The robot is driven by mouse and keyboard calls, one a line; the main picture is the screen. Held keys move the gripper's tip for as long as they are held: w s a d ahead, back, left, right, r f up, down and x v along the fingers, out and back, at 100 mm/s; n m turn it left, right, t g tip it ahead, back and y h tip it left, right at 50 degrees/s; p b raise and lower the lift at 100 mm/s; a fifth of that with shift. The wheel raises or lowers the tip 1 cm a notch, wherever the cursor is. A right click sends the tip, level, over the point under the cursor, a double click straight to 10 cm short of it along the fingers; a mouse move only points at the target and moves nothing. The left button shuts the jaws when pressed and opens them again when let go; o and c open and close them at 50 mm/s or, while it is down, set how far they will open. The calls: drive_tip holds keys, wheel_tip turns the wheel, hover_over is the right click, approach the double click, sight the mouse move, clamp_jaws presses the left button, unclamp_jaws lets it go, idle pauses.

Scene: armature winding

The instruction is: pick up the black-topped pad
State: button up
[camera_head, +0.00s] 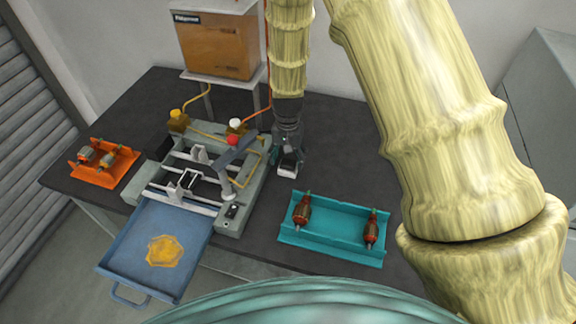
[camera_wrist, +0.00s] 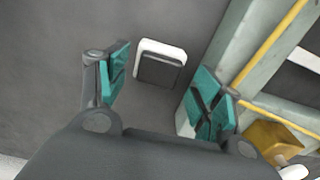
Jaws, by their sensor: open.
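The black-topped pad (camera_wrist: 160,66) is a small white block with a dark top face. In the wrist view it lies on the dark table, in the gap between my gripper's teal fingertips (camera_wrist: 161,82) and slightly beyond them. The fingers are apart and seem not to touch it. In the head view the pad (camera_head: 288,169) shows as a small white piece just below my gripper (camera_head: 286,152), right of the winding machine. My gripper points down over it; its fingers are partly hidden there.
The grey winding machine (camera_head: 240,207) stands close to the left of my gripper. A teal tray (camera_head: 335,238) with two armatures is at front right; an orange tray (camera_head: 122,172) with armatures is at far left. A blue drawer (camera_head: 190,273) juts out at the front.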

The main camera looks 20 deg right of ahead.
sight(288, 163)
drive_tip(key=shift+s+f+p, duration=0.1)
drive_tip(key=shift+f+p, duration=0.65)
drive_tip(key=shift+f, duration=1.05)
drive_tip(key=shift+c, duration=0.2)
drive_tip(key=c, duration=0.7)
